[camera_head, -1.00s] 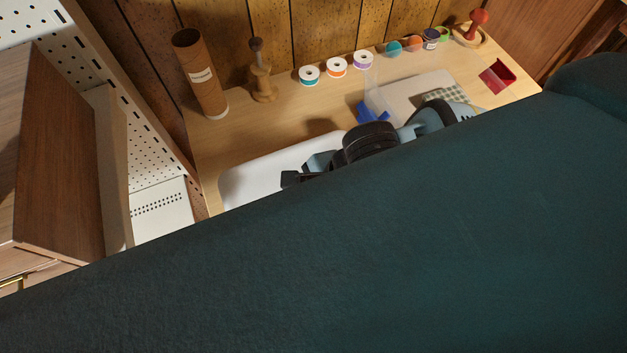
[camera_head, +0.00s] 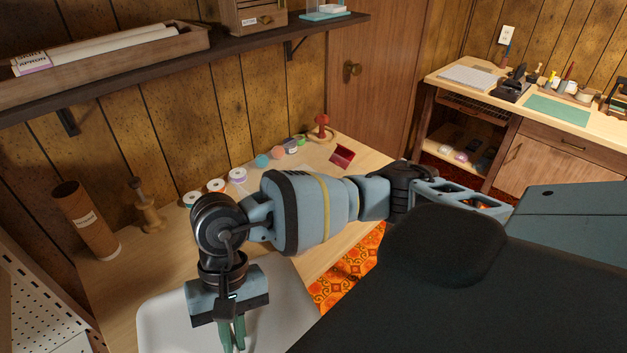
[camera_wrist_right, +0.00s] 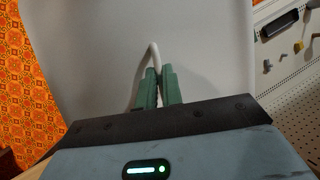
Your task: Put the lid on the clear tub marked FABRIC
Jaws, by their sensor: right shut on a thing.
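A large pale, rounded panel, which looks like the lid (camera_head: 163,325), shows at the bottom of the head view. In the right wrist view the pale panel (camera_wrist_right: 205,50) fills most of the picture, with a thin white bar-like handle (camera_wrist_right: 153,55) in front of it. My right gripper (camera_head: 234,343) has its green fingers close together over the panel. In the wrist view the fingertips (camera_wrist_right: 160,75) are shut on the handle. My left gripper is not in view. I cannot make out a clear tub or the FABRIC marking.
The wooden table (camera_head: 110,285) carries a cardboard tube (camera_head: 85,218), a wooden spindle (camera_head: 146,208), several ribbon rolls (camera_head: 237,175) and a red open box (camera_head: 342,156) along its back. A dark shelf (camera_head: 150,62) hangs above. White pegboard (camera_head: 20,300) stands at the left.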

